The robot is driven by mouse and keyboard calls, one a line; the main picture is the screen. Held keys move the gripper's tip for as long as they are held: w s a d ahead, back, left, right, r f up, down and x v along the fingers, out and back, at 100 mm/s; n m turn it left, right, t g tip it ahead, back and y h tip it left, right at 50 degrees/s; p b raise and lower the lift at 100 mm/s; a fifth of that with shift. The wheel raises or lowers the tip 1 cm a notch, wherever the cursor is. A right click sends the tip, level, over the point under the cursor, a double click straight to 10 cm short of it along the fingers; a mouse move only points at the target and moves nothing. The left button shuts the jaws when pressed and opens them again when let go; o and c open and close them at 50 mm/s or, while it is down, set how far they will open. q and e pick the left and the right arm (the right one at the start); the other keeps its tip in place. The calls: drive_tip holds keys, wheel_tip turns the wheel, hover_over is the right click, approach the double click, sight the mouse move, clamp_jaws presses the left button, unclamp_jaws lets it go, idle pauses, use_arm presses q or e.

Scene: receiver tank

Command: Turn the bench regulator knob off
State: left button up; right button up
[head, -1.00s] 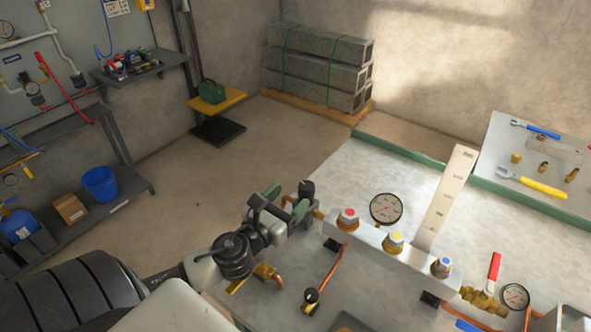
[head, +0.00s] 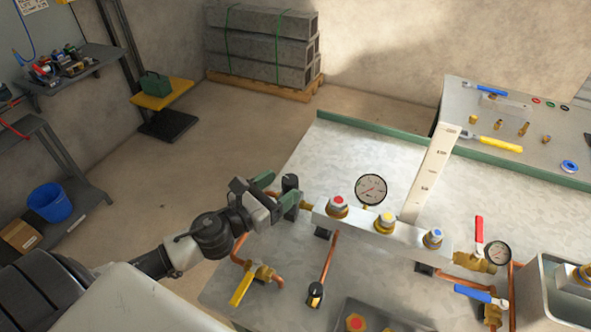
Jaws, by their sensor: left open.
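A black upright knob (head: 290,184), which looks like the bench regulator knob, stands at the left end of the metal manifold (head: 380,235), on a brass fitting. My left gripper (head: 276,193) is open, with its green fingers right beside the knob on its left. One finger is on the far side and one on the near side. I cannot tell whether they touch the knob, and its lower part is partly hidden by the near finger. My right gripper is not in view.
A gauge (head: 371,189) and a white scale plate (head: 432,172) rise behind the manifold. A yellow-handled valve (head: 242,287) and a small black knob (head: 316,295) are nearer. A red lever (head: 479,234) and metal bin (head: 550,290) are at right.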

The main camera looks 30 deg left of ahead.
sight(296, 176)
use_arm(q)
drive_tip(key=p+x, duration=0.1)
drive_tip(key=x, duration=0.3)
drive_tip(key=shift+w+d, duration=0.15)
drive_tip(key=shift+w, duration=0.4)
drive_tip(key=shift+w+d, duration=0.1)
drive_tip(key=shift+w, duration=0.05)
drive_tip(key=shift+c, duration=0.2)
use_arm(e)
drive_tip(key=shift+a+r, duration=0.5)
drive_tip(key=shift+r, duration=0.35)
use_arm(q)
drive_tip(key=c, duration=0.9)
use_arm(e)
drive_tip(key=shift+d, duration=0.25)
use_arm(q)
drive_tip(key=shift+y+p, duration=0.3)
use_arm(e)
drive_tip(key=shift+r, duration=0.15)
